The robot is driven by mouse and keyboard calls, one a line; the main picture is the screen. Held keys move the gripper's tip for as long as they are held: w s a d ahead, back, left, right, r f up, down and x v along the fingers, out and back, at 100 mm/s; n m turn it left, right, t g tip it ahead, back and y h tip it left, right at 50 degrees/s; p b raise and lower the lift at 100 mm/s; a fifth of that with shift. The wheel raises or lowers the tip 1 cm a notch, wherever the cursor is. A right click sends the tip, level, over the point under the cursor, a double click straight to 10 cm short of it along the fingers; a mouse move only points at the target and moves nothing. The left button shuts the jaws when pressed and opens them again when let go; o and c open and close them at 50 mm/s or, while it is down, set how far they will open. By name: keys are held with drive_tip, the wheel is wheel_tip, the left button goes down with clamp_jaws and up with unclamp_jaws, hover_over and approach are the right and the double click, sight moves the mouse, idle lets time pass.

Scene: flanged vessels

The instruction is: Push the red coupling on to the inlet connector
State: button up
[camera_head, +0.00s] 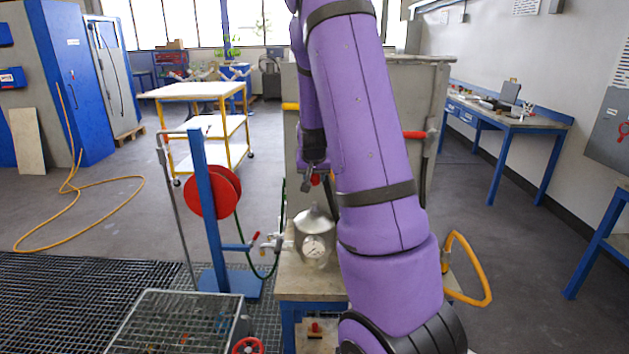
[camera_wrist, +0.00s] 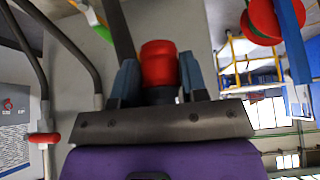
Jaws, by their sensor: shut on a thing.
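The red coupling (camera_wrist: 159,62) is between the two blue-grey fingers of my gripper (camera_wrist: 159,84) in the wrist view. My gripper is shut on it, with a finger on each side. In the head view my gripper (camera_head: 308,184) points down, and a small red part of the coupling (camera_head: 315,180) shows at it. Below it stands a silver vessel (camera_head: 315,222) with a domed top and a round gauge. The coupling is above the vessel and apart from it. I cannot make out which fitting is the inlet connector.
A red hose reel (camera_head: 212,192) on a blue post (camera_head: 198,180) stands left of the vessel, with a dark green hose (camera_head: 242,232) hanging from it. A red-handled valve (camera_head: 255,239) is beside the vessel. A large grey tank (camera_head: 400,105) stands behind my arm. A yellow hose loop (camera_head: 488,275) is right.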

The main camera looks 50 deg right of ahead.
sight(314, 204)
drive_tip(key=shift+f, duration=2.7)
drive_tip(key=shift+f, duration=1.8)
drive_tip(key=o, duration=1.3)
drive_tip(key=v, duration=1)
drive_tip(key=shift+s+a+r, duration=0.15)
drive_tip(key=shift+r, duration=0.2)
drive_tip(key=shift+a, duration=0.1)
